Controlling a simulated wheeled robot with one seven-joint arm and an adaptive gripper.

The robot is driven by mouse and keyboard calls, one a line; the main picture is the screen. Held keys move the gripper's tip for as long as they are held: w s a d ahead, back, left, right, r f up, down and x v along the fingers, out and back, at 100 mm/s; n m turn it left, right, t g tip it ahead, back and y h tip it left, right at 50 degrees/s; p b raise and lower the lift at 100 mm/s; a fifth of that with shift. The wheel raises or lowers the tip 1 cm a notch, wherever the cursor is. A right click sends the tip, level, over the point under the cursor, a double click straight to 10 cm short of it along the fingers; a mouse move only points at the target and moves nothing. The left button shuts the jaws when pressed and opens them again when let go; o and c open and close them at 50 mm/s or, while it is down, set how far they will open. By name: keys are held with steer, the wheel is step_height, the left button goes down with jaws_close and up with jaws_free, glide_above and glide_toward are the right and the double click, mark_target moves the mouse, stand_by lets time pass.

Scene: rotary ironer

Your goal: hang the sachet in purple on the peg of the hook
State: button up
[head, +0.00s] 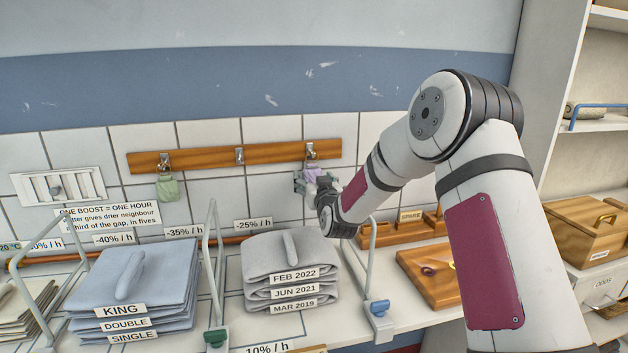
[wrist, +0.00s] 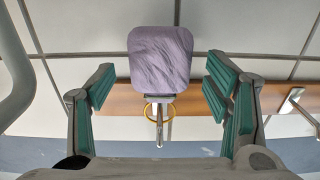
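The purple sachet (wrist: 160,58) shows in the wrist view, which sees the wall upside down. Its yellow ring (wrist: 147,112) appears to be around the metal hook (wrist: 159,130), and the sachet hangs from there. In the head view the purple sachet (head: 316,174) is just below the right-hand hook (head: 311,151) of the wooden rail, partly hidden by my gripper. My gripper (wrist: 165,90) is open, with a green-padded finger on each side of the sachet and a visible gap to both. It also shows in the head view (head: 309,183), close to the wall.
A green sachet (head: 167,188) hangs on the left hook of the rail (head: 200,157); the middle hook (head: 239,156) is empty. Below stand blue folded linen (head: 135,280), grey folded linen (head: 285,262) and upright metal rods (head: 213,260). A wooden board (head: 428,270) lies at the right.

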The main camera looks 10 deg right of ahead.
steer(key=s, duration=1.2)
steer(key=s+r+g, duration=0.2)
steer(key=s+g, duration=0.4)
steer(key=s, duration=1.5)
steer(key=s+r+g, duration=0.3)
steer(key=s+g, duration=0.4)
steer(key=s, duration=1.5)
steer(key=shift+s+d+g, duration=0.15)
steer(key=shift+s+g, duration=0.05)
steer(key=shift+g, duration=0.1)
steer(key=shift+c, duration=0.6)
